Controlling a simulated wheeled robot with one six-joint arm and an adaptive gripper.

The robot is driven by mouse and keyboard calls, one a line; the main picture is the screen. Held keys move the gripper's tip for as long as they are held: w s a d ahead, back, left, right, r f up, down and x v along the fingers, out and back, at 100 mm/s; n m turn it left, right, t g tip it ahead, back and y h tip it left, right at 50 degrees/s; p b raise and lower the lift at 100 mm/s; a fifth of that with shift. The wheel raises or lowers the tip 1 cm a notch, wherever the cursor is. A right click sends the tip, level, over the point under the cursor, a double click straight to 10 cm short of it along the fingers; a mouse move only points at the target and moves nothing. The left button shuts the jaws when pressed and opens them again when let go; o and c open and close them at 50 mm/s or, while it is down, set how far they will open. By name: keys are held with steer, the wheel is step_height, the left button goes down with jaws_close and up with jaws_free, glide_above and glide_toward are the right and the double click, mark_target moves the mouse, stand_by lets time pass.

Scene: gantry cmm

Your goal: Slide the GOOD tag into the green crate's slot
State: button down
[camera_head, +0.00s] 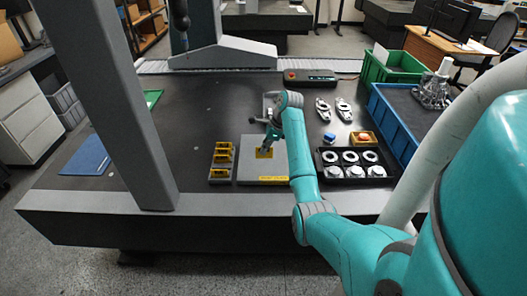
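The green crate (397,76) stands at the back right of the dark table, with a pale upright piece at its left end. Its slot cannot be made out. My gripper (267,146) points down over a grey plate (250,171), right by a small yellow piece (264,154). Whether it touches or holds this piece is too small to tell. Several yellow tags (221,161) stand in a small rack left of the plate. No lettering can be read, so I cannot tell which tag is GOOD.
A blue crate (392,122) with a metal casting stands in front of the green crate. A black tray (343,179) of round parts and two metal parts lie right of my arm. A grey column (118,100) rises at left.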

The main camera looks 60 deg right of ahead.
steer(key=shift+r, duration=1.7)
steer(key=shift+a, duration=0.1)
